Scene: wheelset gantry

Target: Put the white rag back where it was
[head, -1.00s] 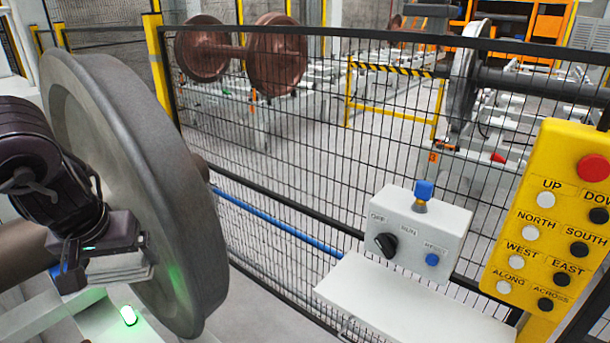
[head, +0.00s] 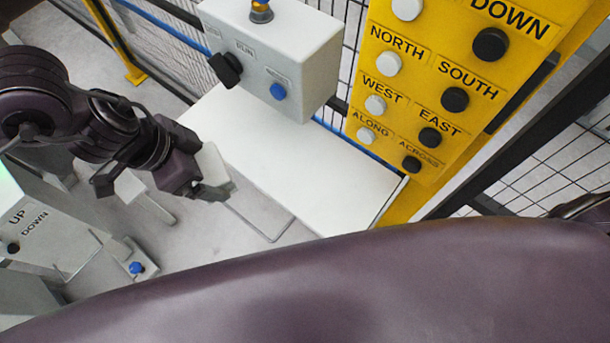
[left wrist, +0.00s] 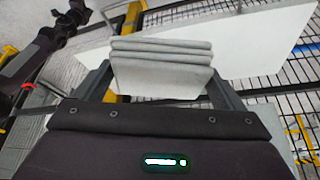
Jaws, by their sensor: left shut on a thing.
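The white rag (head: 214,168) is folded in a thick pad. My left gripper (head: 208,188) is shut on it and holds it at the left edge of the white shelf (head: 290,165) in the head view. I cannot tell whether the rag touches the shelf. In the left wrist view the folded layers of the rag (left wrist: 160,72) sit between the two fingers, with the white shelf (left wrist: 245,45) behind. A dark arm, seemingly my right one, shows at the left of that view; the state of its jaws is unclear.
A grey switch box (head: 275,50) with a black knob and blue button stands behind the shelf. A yellow button panel (head: 430,95) rises at its right. The shelf top looks bare. A grey UP/DOWN box (head: 50,240) is at lower left, and mesh fence runs behind.

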